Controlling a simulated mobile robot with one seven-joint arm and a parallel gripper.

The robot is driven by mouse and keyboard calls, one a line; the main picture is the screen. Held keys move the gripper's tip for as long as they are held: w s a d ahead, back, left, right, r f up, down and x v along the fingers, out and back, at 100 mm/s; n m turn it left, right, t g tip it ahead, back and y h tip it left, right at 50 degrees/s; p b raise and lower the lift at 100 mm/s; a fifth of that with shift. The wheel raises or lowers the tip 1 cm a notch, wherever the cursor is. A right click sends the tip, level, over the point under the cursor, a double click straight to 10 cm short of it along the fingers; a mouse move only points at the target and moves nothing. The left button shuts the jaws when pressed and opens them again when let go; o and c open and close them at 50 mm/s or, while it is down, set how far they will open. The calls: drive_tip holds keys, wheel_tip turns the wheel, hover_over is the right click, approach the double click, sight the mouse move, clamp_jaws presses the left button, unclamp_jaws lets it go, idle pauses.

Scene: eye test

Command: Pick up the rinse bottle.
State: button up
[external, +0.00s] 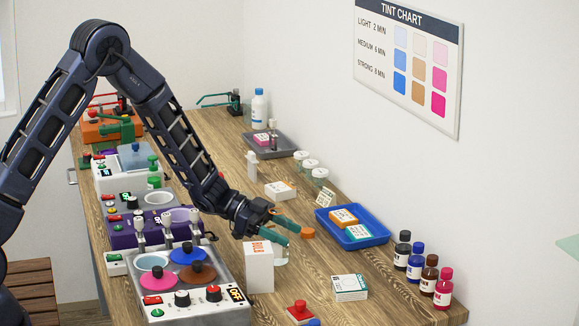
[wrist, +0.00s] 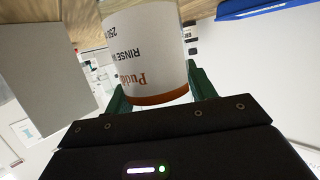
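My gripper (external: 284,230), with teal fingers, is low over the table beside the white box marked in red (external: 258,268). The rinse bottle (wrist: 147,55) fills the top middle of the wrist view; its white label reads upside down and has an orange band. The green fingers (wrist: 160,95) stand apart at either side of it, partly hidden by it. I cannot tell whether they press on it. In the external view a pale piece of what looks like this bottle (external: 281,258) shows below the fingers; the rest is hidden.
The white box stands close on one side. An orange disc (external: 308,233) lies just past the fingertips. A steel pot unit (external: 200,310) is at left.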

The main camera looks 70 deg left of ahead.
drive_tip(key=c, duration=0.5)
drive_tip(key=shift+r, duration=0.2)
